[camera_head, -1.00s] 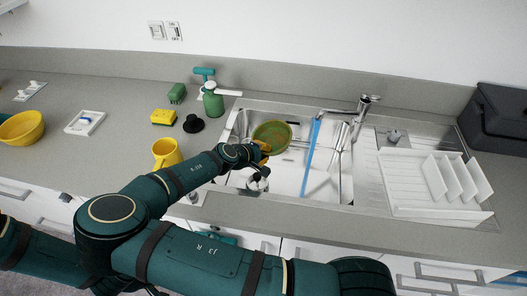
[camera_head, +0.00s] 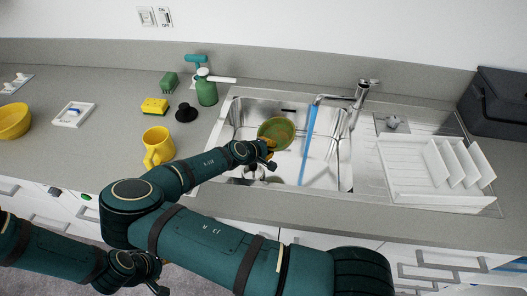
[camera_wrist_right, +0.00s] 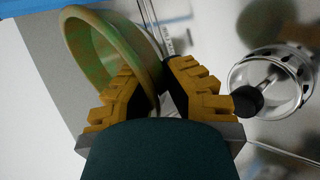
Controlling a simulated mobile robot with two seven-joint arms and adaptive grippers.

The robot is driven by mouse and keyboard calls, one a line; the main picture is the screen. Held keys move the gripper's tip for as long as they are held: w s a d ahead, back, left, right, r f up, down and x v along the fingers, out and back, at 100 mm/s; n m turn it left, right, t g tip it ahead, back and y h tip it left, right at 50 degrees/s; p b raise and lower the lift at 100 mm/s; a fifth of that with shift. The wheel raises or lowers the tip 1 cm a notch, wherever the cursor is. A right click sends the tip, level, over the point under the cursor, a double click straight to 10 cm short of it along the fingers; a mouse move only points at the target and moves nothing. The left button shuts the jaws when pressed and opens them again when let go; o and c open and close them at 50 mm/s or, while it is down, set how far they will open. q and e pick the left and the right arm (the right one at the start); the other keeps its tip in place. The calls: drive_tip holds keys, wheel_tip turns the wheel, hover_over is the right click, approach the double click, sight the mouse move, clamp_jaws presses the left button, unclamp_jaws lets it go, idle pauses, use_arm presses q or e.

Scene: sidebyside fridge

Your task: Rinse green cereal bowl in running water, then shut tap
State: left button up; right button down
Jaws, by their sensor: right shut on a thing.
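My right gripper (camera_head: 268,152) is shut on the rim of the green cereal bowl (camera_head: 276,130) and holds it tilted over the left part of the sink. The bowl (camera_wrist_right: 105,48) also shows between the yellow finger pads in the right wrist view. A blue stream of water (camera_head: 308,145) runs from the silver tap (camera_head: 357,95) into the sink (camera_head: 335,178). The bowl is left of the stream, with a gap between them. My left gripper (camera_head: 152,273) is low at the front, below the counter edge in the picture; its fingers are too dark to read.
A yellow mug (camera_head: 158,146), black stopper-like object (camera_head: 186,113), yellow sponge (camera_head: 154,106) and green bottle (camera_head: 206,92) stand left of the sink. A white dish rack (camera_head: 410,165) is right of it. A round metal drain (camera_wrist_right: 272,80) shows in the wrist view.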

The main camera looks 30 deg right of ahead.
sight(281, 143)
drive_tip(key=shift+w+d+f, duration=0.1)
drive_tip(key=shift+d+f, duration=0.1)
drive_tip(key=shift+d, duration=0.8)
drive_tip(key=shift+w+d+f, duration=0.15)
drive_tip(key=shift+d, duration=0.85)
drive_tip(key=shift+w+d+f, duration=0.1)
drive_tip(key=shift+d+f, duration=0.1)
drive_tip(key=shift+d, duration=0.8)
drive_tip(key=shift+w+d+f+b, duration=0.1)
drive_tip(key=shift+d+f+b, duration=0.1)
drive_tip(key=shift+d, duration=0.45)
drive_tip(key=shift+w+d+f+b, duration=0.1)
drive_tip(key=shift+w+d+b, duration=0.05)
drive_tip(key=shift+d, duration=0.45)
drive_tip(key=shift+w+d+f+b, duration=0.1)
drive_tip(key=shift+d+b, duration=0.1)
drive_tip(key=shift+d, duration=0.45)
drive_tip(key=shift+s, duration=0.1)
drive_tip(key=shift+s+d, duration=0.1)
drive_tip(key=shift+s, duration=0.45)
drive_tip(key=shift+w, duration=0.2)
drive_tip(key=shift+w, duration=0.4)
drive_tip(key=shift+s, duration=0.15)
drive_tip(key=shift+s, duration=0.45)
